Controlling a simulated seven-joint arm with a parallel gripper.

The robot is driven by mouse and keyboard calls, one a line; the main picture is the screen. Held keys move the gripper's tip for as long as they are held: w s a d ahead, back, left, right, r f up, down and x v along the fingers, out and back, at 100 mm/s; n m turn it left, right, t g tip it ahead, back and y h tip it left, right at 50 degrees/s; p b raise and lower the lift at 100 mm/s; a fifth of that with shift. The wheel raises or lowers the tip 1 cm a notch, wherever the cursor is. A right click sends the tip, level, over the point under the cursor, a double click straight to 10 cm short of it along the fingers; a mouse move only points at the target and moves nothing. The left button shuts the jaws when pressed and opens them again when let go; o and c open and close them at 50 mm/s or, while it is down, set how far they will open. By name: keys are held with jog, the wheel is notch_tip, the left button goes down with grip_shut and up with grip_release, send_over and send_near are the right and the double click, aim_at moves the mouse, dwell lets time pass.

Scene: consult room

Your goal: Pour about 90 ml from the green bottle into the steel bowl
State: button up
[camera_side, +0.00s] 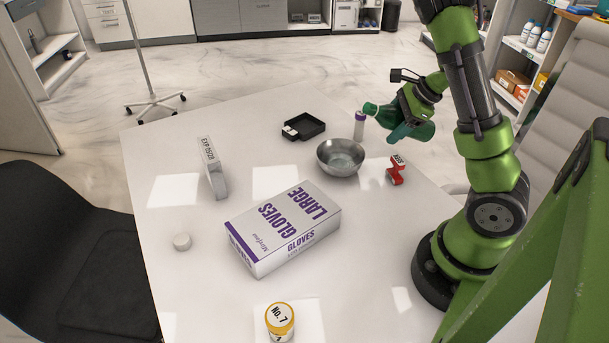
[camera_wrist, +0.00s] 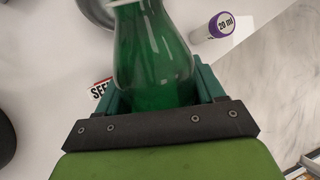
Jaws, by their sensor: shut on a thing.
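The green bottle (camera_side: 384,113) is held in my gripper (camera_side: 412,112), which is shut on it. The bottle lies tilted to near level, its neck pointing left in the side view. The steel bowl (camera_side: 340,158) stands upright on the table, below and left of the bottle's mouth. Part of its rim shows in the wrist view (camera_wrist: 98,12). No stream shows from the bottle; I cannot tell whether the bowl holds liquid.
A purple-capped tube (camera_side: 359,127) stands behind the bowl. A red labelled thing (camera_side: 396,171) sits right of it, a black tray (camera_side: 303,126) behind-left. A gloves box (camera_side: 285,228), a white carton (camera_side: 213,170), a round white thing (camera_side: 182,242) and a yellow-lidded jar (camera_side: 280,321) are nearer.

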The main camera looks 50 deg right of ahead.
aim_at(384, 106)
jog(key=shift+w+a+f+t+y, duration=0.2)
jog(key=shift+f+t+y, duration=0.15)
jog(key=shift+f, duration=0.15)
jog(key=shift+w+a+f+t+y, duration=0.15)
jog(key=shift+f+t+y, duration=0.1)
jog(key=shift+f+y, duration=0.15)
jog(key=shift+w+a+f+m+t+y, duration=0.2)
jog(key=shift+w+a+m+t+y, duration=0.1)
jog(key=shift+w+a+t+y, duration=0.25)
notch_tip(384, 106, up, 2)
jog(key=shift+w+a+r+t+y, duration=0.15)
jog(key=shift+r+t+y, duration=0.1)
jog(key=shift+t+y, duration=0.4)
notch_tip(384, 106, up, 5)
jog(key=shift+m+t+y, duration=0.4)
jog(key=shift+t+y, duration=0.55)
jog(key=shift+t, duration=0.15)
jog(key=shift+r+y, duration=0.2)
jog(key=shift+y, duration=0.1)
jog(key=shift+a+r+m+t+y, duration=0.1)
jog(key=shift+m+t+y, duration=0.1)
jog(key=shift+t+y, duration=0.45)
jog(key=shift+a+r+m+t+y, duration=0.1)
jog(key=shift+m+t+y, duration=0.1)
jog(key=shift+t+y, duration=0.4)
jog(key=shift+t, duration=0.25)
jog(key=shift+a, duration=0.1)
